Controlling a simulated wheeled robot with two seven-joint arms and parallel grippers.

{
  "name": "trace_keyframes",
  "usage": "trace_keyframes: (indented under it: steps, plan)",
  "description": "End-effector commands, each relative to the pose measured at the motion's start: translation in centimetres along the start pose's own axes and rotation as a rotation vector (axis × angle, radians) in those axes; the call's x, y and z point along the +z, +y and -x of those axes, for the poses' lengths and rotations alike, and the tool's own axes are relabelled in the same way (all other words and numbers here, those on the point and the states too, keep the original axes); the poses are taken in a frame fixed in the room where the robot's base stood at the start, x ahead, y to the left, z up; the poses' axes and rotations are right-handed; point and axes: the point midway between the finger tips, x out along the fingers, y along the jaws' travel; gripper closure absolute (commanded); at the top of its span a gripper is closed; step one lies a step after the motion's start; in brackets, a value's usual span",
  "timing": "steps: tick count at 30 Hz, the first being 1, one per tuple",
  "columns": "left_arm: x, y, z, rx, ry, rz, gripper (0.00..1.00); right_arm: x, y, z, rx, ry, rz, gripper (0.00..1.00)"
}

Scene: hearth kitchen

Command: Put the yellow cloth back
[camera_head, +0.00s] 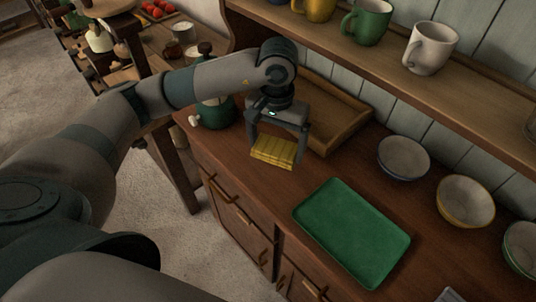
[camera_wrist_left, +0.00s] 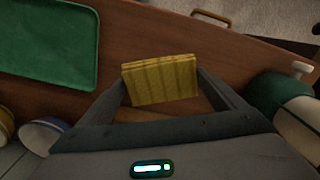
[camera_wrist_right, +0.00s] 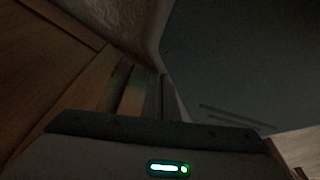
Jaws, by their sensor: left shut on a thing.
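The yellow cloth (camera_head: 274,152) is a folded, ribbed block. My left gripper (camera_head: 277,141) is shut on it, with one finger at each side. The cloth is over the dark wooden counter, between the wooden tray and the counter's front edge; I cannot tell whether it touches the top. It also shows between the fingers in the left wrist view (camera_wrist_left: 161,80). My right gripper (camera_wrist_right: 155,95) shows only in its own dark wrist view, beside brown wood, and its fingers are unclear.
A green tray (camera_head: 352,232) lies to the right on the counter. A shallow wooden tray (camera_head: 345,118) is behind my gripper. Bowls (camera_head: 404,158) stand along the wall. Mugs (camera_head: 431,47) stand on the shelf above.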

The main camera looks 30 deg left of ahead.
Motion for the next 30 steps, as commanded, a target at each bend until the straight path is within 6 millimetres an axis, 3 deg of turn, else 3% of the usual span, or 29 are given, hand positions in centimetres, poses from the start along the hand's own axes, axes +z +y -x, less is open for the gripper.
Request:
trace_keyframes:
  steps: [6,17,23,30]
  plan:
    - [0.3,-2.0,-1.2,0.001,-0.001,-0.001,0.32,-0.3,0.0,-0.1,0.000,0.005,0.000,1.00]
    - [0.3,-2.1,-1.3,0.001,0.000,-0.001,0.32,-0.4,0.1,-0.1,0.001,0.007,-0.001,1.00]
    - [0.4,-2.1,-3.2,0.001,-0.004,0.000,0.32,-0.7,0.1,-0.3,0.001,0.017,-0.001,1.00]
    - [0.4,-2.0,-5.3,0.001,0.000,-0.001,0.32,-2.5,-0.1,-0.4,-0.001,0.056,-0.001,1.00]
